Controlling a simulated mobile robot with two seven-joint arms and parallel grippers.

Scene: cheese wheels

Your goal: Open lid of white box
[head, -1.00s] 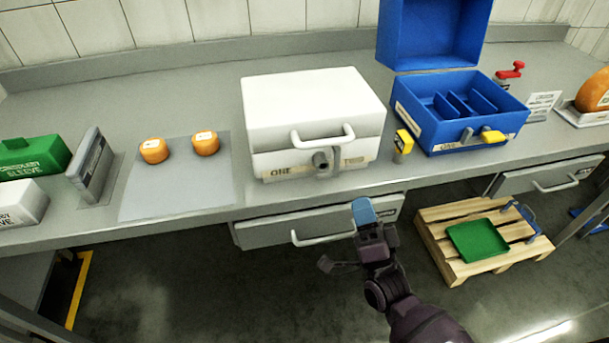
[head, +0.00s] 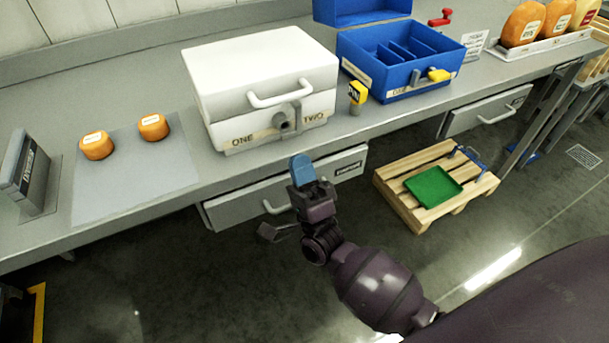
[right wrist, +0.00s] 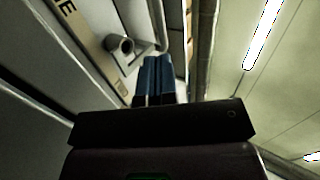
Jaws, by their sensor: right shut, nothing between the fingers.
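The white box (head: 262,85) stands on the grey counter with its lid down. A white handle (head: 280,94) is on the lid's front, above a grey latch (head: 286,117) and a label reading ONE and TWO. My right gripper (head: 302,170), with blue fingertips, is in front of and below the box, apart from it. Its fingers are shut and empty. In the right wrist view the blue fingers (right wrist: 152,78) point up toward the box front, where the label and round latch knob (right wrist: 121,45) show. My left gripper is not in view.
An open blue box (head: 405,65) is right of the white box, with a yellow-tagged item (head: 357,93) between them. Two orange cheese wheels (head: 97,145) lie on a grey mat to the left. A drawer (head: 240,203) is under the counter; a pallet (head: 405,198) with a green tray stands on the floor.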

